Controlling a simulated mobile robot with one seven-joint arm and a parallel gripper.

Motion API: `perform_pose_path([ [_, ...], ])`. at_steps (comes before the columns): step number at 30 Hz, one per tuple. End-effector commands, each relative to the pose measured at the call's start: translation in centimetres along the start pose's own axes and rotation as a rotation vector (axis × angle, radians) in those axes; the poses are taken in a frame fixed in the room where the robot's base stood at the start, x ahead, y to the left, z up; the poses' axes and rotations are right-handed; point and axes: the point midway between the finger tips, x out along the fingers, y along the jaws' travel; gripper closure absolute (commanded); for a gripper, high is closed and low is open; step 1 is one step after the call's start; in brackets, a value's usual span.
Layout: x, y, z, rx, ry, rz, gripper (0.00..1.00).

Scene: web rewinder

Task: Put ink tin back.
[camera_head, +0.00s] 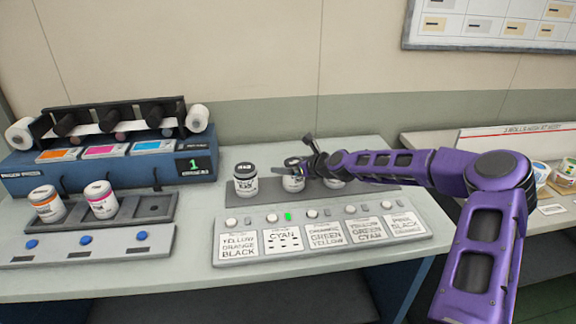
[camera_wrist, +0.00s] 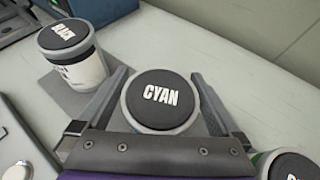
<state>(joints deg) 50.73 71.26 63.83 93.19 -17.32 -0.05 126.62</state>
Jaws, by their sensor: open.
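The ink tin marked CYAN (camera_wrist: 161,98) has a dark lid and stands between the fingers of my open gripper (camera_wrist: 160,75); I cannot tell whether either finger touches it. In the head view this tin (camera_head: 293,184) is the middle one on the dark rear strip, with my gripper (camera_head: 300,164) over its top. A black-labelled tin (camera_head: 245,182) stands to its left and also shows in the wrist view (camera_wrist: 75,58). A third tin (camera_head: 334,183) stands to its right, mostly hidden by my arm; its lid edge shows in the wrist view (camera_wrist: 290,167).
The tray (camera_head: 143,228) at left holds an orange tin (camera_head: 46,204) and a magenta tin (camera_head: 100,200); its right-hand place is empty. The blue rewinder (camera_head: 110,168) stands behind it. A panel with buttons and colour cards (camera_head: 325,251) lies before the strip, with one green light.

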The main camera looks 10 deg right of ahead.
Motion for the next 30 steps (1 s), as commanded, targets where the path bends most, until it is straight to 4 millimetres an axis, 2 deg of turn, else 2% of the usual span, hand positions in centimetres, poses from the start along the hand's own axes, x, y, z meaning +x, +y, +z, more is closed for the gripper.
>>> perform_pose_path([
  [9, -6.4, -0.2, 0.0, 0.003, 0.001, -0.004, 0.00],
  [15, -9.9, -0.1, 0.0, 0.003, 0.001, -0.003, 0.00],
  [21, -11.5, -0.1, 0.0, 0.001, 0.000, -0.001, 0.00],
  [30, -11.6, 0.0, -0.1, 0.001, 0.000, -0.001, 0.00],
])
